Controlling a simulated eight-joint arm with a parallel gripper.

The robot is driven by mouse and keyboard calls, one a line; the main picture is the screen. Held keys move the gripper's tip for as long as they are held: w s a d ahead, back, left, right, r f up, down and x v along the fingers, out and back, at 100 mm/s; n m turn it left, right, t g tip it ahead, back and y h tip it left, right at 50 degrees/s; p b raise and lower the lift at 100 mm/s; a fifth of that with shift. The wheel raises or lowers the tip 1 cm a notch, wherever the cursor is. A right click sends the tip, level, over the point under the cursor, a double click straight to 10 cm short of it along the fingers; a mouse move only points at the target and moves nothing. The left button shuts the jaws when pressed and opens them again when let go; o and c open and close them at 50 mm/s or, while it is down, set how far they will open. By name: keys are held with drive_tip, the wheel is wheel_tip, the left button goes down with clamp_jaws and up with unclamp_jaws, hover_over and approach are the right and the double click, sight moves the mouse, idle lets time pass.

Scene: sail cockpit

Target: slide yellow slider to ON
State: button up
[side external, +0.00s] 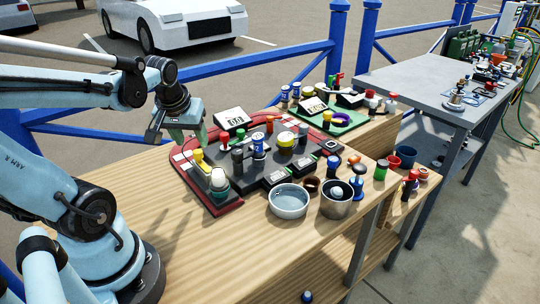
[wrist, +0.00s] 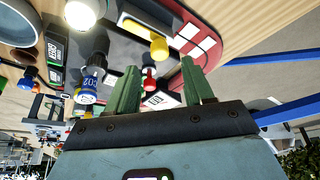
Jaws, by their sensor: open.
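The yellow slider (wrist: 158,47) shows in the wrist view as a yellow knob at one end of a short track, beyond my fingers. In the side view the yellow slider (side external: 199,157) stands near the left edge of the dark, red-bordered panel (side external: 186,178). My gripper (side external: 186,138) is above the panel's left corner, slightly above and left of the slider. In the wrist view my gripper (wrist: 162,82) has its two green fingers spread with no object held between them. The fingers look apart from the slider. I cannot read any ON mark.
A white-topped knob (side external: 218,179) stands close to the slider. A blue CO2 knob (wrist: 88,84) and a red knob (wrist: 149,79) are also near. A metal bowl (side external: 289,201) and pot (side external: 336,199) stand in front of the panel. The wooden table is clear at left.

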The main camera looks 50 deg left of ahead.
sight(197, 151)
drive_tip(key=shift+x, duration=2.5)
clamp_jaws()
